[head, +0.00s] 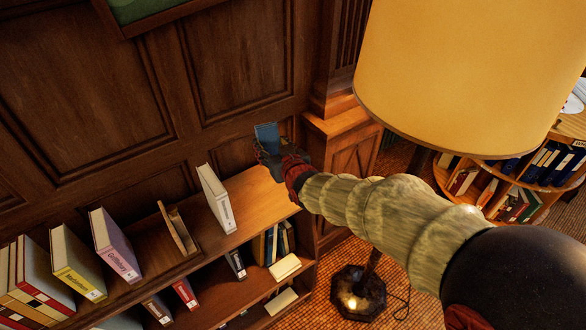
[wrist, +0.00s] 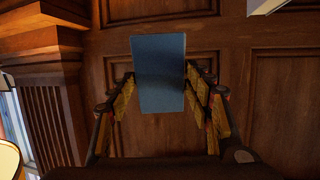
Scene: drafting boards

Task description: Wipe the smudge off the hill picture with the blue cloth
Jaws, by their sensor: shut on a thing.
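The blue cloth (head: 266,136) is a flat blue rectangle standing up from my gripper (head: 271,152), above the right end of the shelf top and in front of the wood panelling. In the wrist view the cloth (wrist: 160,72) sits between the fingers of my gripper (wrist: 159,92), which are shut on it. A dark frame with a green surface (head: 142,9) is cut off at the top of the head view. I cannot tell whether it is the hill picture. No smudge can be made out.
A wooden bookshelf (head: 250,205) carries several upright books and a small wooden stand (head: 178,228). A large lampshade (head: 460,75) hangs close to my arm on the right. A round bookcase (head: 490,180) stands behind it. The panelled wall (wrist: 275,100) lies beyond the cloth.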

